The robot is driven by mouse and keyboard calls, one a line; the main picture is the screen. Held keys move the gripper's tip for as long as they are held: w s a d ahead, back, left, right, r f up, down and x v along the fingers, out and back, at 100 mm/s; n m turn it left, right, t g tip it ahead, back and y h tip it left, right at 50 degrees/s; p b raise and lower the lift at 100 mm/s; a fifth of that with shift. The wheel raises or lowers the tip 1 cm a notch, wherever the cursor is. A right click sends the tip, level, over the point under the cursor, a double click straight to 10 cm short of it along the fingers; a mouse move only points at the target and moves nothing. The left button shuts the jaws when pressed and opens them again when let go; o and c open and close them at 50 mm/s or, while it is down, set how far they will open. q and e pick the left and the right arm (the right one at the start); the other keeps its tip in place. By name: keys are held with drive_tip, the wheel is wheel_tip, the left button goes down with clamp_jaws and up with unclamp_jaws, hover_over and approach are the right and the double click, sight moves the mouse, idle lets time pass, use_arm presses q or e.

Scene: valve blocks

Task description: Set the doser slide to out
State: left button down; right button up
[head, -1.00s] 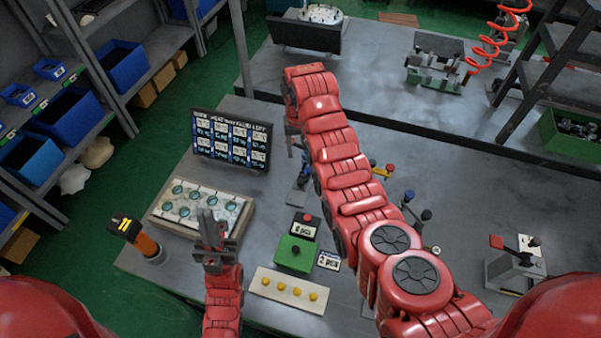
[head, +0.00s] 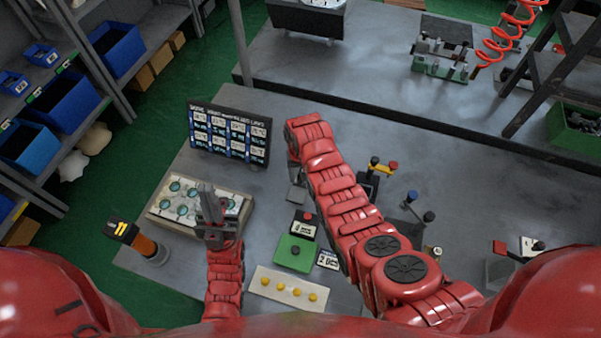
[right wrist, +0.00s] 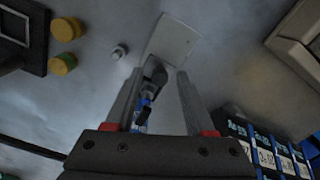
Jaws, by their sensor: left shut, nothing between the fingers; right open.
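A small dark device with a blue part (right wrist: 146,98) and a pale square plate (right wrist: 174,40) beyond it show in the right wrist view. I cannot tell for sure that this is the doser, nor read its slide's position. My right gripper (right wrist: 160,72) is open, with its two fingers on either side of the device and no clear contact. In the head view a small grey plate (head: 297,194) shows beside my right arm, which hides much around it. My left gripper (head: 208,192) is shut and empty above the tray of round glassy parts (head: 156,214).
A display panel (head: 229,134) stands behind the tray. A green box with a black button (head: 293,252) and a strip of yellow buttons (head: 289,288) lie in front.

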drive_tip(key=shift+s, duration=0.1)
clamp_jaws()
idle(1.2)
